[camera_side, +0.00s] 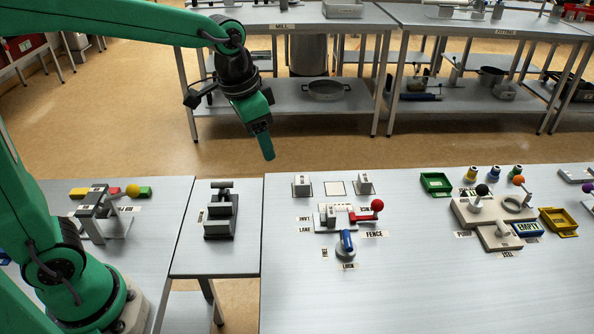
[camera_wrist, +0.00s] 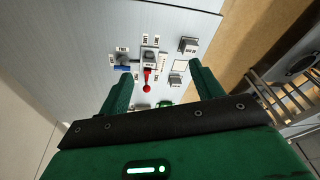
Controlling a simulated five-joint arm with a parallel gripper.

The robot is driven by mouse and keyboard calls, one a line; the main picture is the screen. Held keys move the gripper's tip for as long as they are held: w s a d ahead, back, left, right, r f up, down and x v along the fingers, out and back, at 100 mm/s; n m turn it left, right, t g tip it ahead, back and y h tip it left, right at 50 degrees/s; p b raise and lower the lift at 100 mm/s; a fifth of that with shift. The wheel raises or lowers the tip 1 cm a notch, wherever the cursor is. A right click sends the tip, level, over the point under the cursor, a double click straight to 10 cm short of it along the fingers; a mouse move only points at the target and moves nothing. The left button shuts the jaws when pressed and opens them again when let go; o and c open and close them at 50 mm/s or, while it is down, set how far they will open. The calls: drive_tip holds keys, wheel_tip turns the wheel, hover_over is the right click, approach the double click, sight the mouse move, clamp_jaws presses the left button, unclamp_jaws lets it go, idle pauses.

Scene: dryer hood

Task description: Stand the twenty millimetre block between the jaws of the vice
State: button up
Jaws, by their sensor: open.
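My gripper (camera_side: 266,152) hangs above and behind the bench, with clear air below it. In the wrist view my gripper (camera_wrist: 161,71) has its two green fingers wide apart with nothing held. Two grey blocks, a left one (camera_side: 302,186) and a right one (camera_side: 364,184), stand on pale squares at the back of the bench; their size marks are too small to read. A grey two-jawed device that looks like a vice (camera_side: 220,214) stands on the small side table. A fixture with grey upright pieces (camera_side: 328,214) and a red ball lever (camera_side: 376,206) is on the main bench.
An empty outlined square (camera_side: 335,188) lies between the grey blocks. A blue-handled lever (camera_side: 346,241) stands in front of the fixture. Green (camera_side: 436,184) and yellow (camera_side: 558,222) trays and several knobbed plates are at the right. The bench's front middle is clear.

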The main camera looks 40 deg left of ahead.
drive_tip(key=w+d+f+m+g, duration=0.1)
drive_tip(key=w+d+f+m, duration=0.1)
drive_tip(key=w+d+f, duration=0.4)
drive_tip(key=m+g, duration=0.2)
hover_over(331, 210)
wheel_tip(331, 210, down, 9)
drive_tip(key=shift+s+d+r, duration=0.1)
drive_tip(key=shift+d+r, duration=0.05)
drive_tip(key=shift+r, duration=0.05)
drive_tip(key=shift+d+f, duration=0.1)
drive_tip(key=shift+f, duration=1.4)
drive_tip(key=shift+a+f, duration=0.2)
drive_tip(key=shift+f, duration=2.4)
